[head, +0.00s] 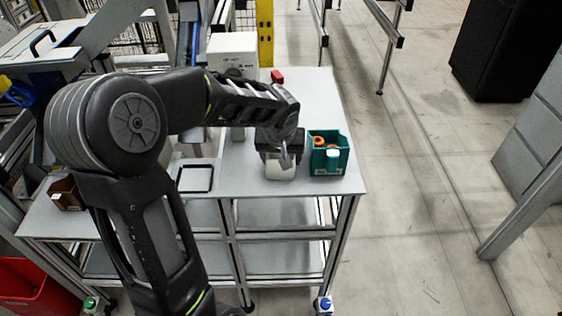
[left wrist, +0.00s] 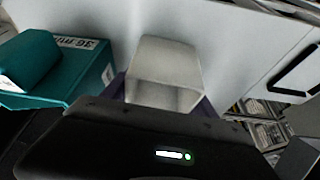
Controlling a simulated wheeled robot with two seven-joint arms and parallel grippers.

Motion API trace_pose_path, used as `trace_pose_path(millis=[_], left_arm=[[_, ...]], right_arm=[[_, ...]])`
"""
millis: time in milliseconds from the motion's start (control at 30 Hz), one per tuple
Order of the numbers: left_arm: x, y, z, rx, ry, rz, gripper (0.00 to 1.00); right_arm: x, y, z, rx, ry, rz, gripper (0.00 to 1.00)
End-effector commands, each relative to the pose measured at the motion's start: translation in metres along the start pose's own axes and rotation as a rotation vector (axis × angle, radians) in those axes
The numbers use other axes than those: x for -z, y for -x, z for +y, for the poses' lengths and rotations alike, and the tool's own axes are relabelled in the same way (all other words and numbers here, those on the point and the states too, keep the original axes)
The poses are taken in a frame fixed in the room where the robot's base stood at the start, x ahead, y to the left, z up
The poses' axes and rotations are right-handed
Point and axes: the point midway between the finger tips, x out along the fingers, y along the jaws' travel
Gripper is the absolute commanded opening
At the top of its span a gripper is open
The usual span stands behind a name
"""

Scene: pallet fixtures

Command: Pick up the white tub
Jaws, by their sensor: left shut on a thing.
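The white tub (head: 280,171) is at the front of the grey table, just left of the teal bin. In the left wrist view the tub (left wrist: 166,66) stands out beyond the dark gripper body, with a finger edge on either side. My left gripper (head: 281,155) is above the tub and shut on it, hiding its upper part in the head view. Whether the tub's base touches the tabletop cannot be told. My right gripper is not in view.
The teal bin (head: 328,163) with orange items stands close to the right of the tub. A black square frame (head: 196,179) lies to the left. A white box (head: 232,52) and a small red object (head: 277,76) are further back. The table's front edge is near.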

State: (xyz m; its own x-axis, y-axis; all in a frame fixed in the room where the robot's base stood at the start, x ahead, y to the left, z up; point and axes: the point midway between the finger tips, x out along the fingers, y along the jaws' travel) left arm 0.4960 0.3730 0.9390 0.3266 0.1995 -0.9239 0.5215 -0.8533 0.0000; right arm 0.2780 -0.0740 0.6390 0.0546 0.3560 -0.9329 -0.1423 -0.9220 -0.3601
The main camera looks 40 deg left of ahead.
Motion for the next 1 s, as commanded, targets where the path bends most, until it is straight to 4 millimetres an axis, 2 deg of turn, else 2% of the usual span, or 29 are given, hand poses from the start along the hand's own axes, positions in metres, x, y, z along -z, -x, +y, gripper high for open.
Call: trace_pose_path(millis=[33, 200, 567, 667, 1000], left_arm=[[0.0, 0.0, 0.0, 0.0, 0.0, 0.0, 0.4], [0.0, 0.0, 0.0, 0.0, 0.0, 0.0, 0.26], [0.003, 0.006, 0.0, 0.0, 0.001, 0.002, 0.26], [0.009, 0.018, 0.0, 0.0, 0.002, 0.004, 0.26], [0.032, 0.076, 0.0, -0.001, 0.001, 0.004, 0.26]], right_arm=[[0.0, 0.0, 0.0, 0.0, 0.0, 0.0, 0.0], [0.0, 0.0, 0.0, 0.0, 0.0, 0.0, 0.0], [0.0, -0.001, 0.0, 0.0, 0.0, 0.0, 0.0], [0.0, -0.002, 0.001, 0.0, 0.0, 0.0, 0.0], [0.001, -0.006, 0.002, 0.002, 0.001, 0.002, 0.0]])
